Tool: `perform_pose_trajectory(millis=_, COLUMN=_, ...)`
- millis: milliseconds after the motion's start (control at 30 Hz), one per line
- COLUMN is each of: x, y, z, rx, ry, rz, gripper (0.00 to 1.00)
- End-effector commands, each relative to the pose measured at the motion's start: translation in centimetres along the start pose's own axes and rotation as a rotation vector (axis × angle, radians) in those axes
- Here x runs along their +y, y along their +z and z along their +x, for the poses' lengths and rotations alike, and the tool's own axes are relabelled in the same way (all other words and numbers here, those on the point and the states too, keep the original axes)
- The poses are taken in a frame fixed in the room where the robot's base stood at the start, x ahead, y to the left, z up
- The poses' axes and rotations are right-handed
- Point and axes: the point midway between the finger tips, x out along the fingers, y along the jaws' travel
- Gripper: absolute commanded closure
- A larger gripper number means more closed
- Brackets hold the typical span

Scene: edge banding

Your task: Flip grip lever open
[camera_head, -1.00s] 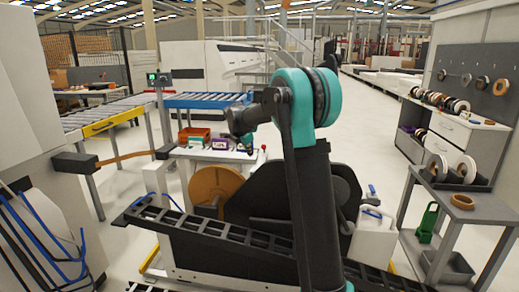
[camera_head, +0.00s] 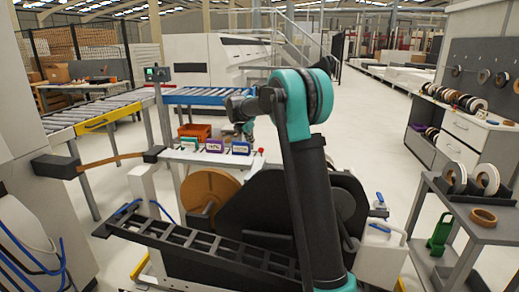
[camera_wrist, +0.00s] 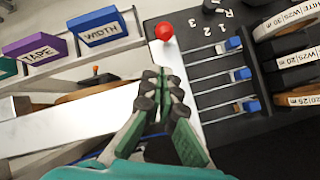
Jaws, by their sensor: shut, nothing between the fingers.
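In the wrist view my gripper (camera_wrist: 162,82) points away from the camera with its fingertips together and nothing between them. A red ball knob (camera_wrist: 164,31) stands just beyond the fingertips, at the left edge of the dark control panel (camera_wrist: 190,38). A small orange-tipped lever (camera_wrist: 96,70) shows left of the fingers. Several blue-ended sliders (camera_wrist: 240,75) lie in slots right of the fingers, by the numbers 1, 2, 3. None of these is labelled as the grip lever, so I cannot tell which it is. The fingers appear apart from the red knob.
A purple TAPE box (camera_wrist: 34,48) and a blue WIDTH box (camera_wrist: 96,24) stand at the upper left. Labelled tape rolls (camera_wrist: 300,62) line the right. In the head view, a brown reel (camera_head: 208,190) and a grey cart (camera_head: 478,228) flank the dark machine body (camera_head: 262,215).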

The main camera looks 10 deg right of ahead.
Motion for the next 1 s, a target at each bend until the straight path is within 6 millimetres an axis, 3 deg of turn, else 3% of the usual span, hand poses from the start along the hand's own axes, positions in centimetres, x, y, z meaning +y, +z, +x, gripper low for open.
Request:
perform_pose_trajectory(millis=467, x=0.0, y=0.0, z=0.3, rx=0.0, ry=0.0, rz=0.001, gripper=1.0)
perform_pose_trajectory(millis=633, x=0.0, y=0.0, z=2.2, rx=0.0, ry=0.0, rz=0.002, gripper=1.0)
perform_pose_trajectory(millis=1000, x=0.0, y=0.0, z=8.2, rx=0.0, ry=0.0, rz=0.002, gripper=1.0)
